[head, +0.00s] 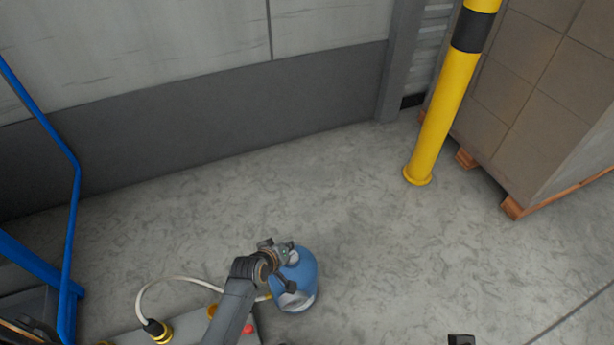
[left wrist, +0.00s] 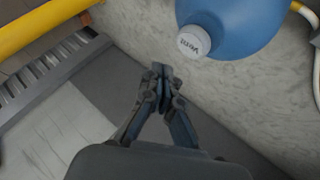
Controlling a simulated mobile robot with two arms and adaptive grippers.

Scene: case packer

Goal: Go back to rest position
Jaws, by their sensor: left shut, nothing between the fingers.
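My left gripper (head: 289,285) is at the lower middle of the head view, over a blue jug (head: 307,270). In the left wrist view my left gripper (left wrist: 163,82) has its fingers together with nothing between them. The blue jug (left wrist: 232,22) shows at the upper right there, its white lettered cap (left wrist: 193,41) facing the fingers but apart from them. My arm hides part of the jug in the head view. My right gripper cannot be made out; only a small dark part shows at the bottom edge.
A yellow and black post (head: 445,110) stands at the right by stacked cartons (head: 545,90) on a wooden pallet (head: 515,206). A blue frame (head: 75,220) is at the left. A white hose (head: 175,281) curves beside my arm. The middle floor (head: 370,230) is clear up to the wall.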

